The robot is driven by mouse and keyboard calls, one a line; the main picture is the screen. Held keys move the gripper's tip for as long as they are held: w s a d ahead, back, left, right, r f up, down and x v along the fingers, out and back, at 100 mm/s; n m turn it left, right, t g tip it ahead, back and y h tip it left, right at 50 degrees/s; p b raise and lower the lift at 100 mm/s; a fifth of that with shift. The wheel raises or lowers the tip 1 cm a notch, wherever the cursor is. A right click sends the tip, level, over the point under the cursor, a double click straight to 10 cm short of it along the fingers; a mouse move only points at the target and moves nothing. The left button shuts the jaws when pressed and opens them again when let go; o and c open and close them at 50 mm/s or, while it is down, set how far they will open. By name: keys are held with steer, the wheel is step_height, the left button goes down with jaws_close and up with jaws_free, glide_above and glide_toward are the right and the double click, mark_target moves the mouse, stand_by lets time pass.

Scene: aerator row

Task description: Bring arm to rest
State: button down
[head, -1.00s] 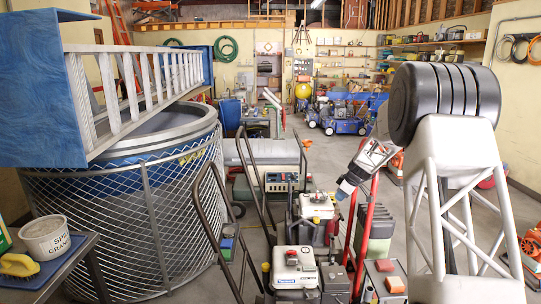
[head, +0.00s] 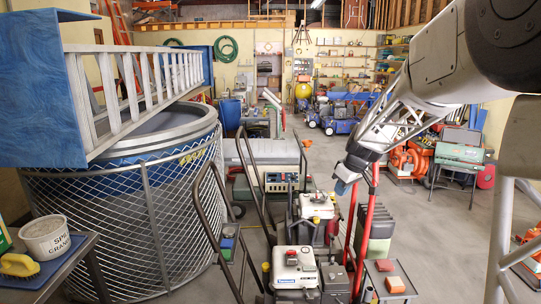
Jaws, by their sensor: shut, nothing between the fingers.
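My arm comes in from the upper right, large and close to the camera, its silver lattice link slanting down to the left. My gripper (head: 344,187) is at the arm's lower end, pointing down, with blue at its tip. It is shut and empty. In the picture it lies just over the upper part of the red hand truck frame (head: 362,225) and right of a white-and-black engine machine (head: 317,206). I cannot tell how far it is from them in depth.
A front engine machine (head: 295,268) and a small table with red blocks (head: 386,280) stand below. A mesh-walled tank (head: 120,215) with a ladder (head: 135,90) fills the left. A bucket (head: 46,238) sits front left. Grey floor (head: 440,220) is open at right.

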steer(key=s+a+m+h, duration=0.1)
steer(key=s+m, duration=0.3)
steer(key=s, duration=1.9)
steer(key=s+a+m+h, duration=0.2)
steer(key=s+a+m, duration=0.1)
steer(key=s, duration=2)
steer(key=shift+s+r+m, duration=0.2)
steer(key=shift+m, duration=0.3)
